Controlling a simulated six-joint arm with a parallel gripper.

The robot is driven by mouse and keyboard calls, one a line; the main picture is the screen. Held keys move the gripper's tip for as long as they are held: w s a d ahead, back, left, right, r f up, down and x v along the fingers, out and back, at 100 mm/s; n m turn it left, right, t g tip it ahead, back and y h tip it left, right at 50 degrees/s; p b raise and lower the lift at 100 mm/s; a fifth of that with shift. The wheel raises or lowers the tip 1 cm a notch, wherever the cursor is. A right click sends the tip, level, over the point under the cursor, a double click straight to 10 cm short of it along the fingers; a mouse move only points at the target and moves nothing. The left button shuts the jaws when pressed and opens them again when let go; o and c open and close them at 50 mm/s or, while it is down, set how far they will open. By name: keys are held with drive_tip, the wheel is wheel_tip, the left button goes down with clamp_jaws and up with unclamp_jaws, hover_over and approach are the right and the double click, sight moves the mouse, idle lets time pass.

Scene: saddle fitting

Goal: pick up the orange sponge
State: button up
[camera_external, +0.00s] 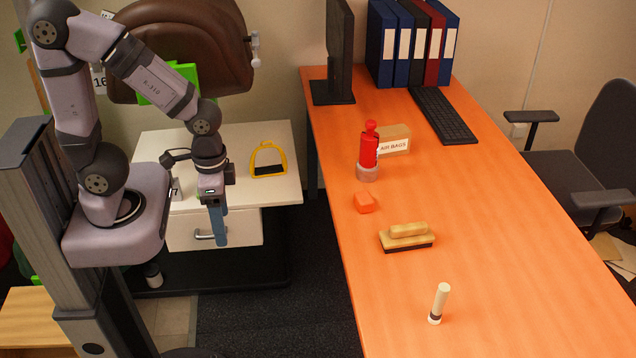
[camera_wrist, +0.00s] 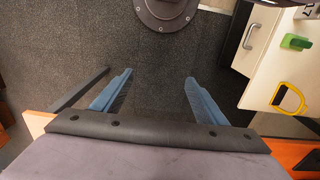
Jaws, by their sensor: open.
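My gripper (camera_external: 217,240) hangs pointing down in front of the white drawer cabinet, well to the left of the desk and apart from the sponge. In the wrist view my gripper (camera_wrist: 157,88) shows two blue fingers spread apart with nothing between them, over dark carpet. The sponge is not visible in the wrist view.
The brush (camera_external: 406,237) lies in front, and a white tube (camera_external: 439,304) stands nearer. A yellow stirrup (camera_external: 268,161) is on the cabinet (camera_external: 285,190).

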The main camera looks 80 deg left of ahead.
drive_tip(key=t+y+b, duration=0.1)
drive_tip(key=t+b, duration=1)
drive_tip(key=b, duration=0.1)
approach(357, 200)
drive_tip(key=d+f, duration=0.3)
drive_tip(key=f, duration=0.1)
drive_tip(key=w+a+f+t+b, duration=0.1)
drive_tip(key=b, duration=0.1)
drive_tip(key=w+a+f+t+b, duration=0.1)
drive_tip(key=w+t, duration=0.1)
drive_tip(key=shift+w+a+t+b, duration=0.2)
drive_tip(key=shift+a+t+b, duration=0.1)
drive_tip(key=shift+b, duration=0.05)
drive_tip(key=shift+a+t+h+b, duration=0.4)
drive_tip(key=shift+a+t+b, duration=0.1)
drive_tip(key=shift+t+b, duration=0.25)
drive_tip(key=shift+s+a+t, duration=0.15)
drive_tip(key=shift+a+t, duration=0.15)
drive_tip(key=shift+t, duration=0.35)
drive_tip(key=shift+w+r, duration=0.15)
drive_tip(key=shift+w, duration=0.65)
drive_tip(key=shift+w+p, duration=0.3)
drive_tip(key=shift+w, duration=2.6)
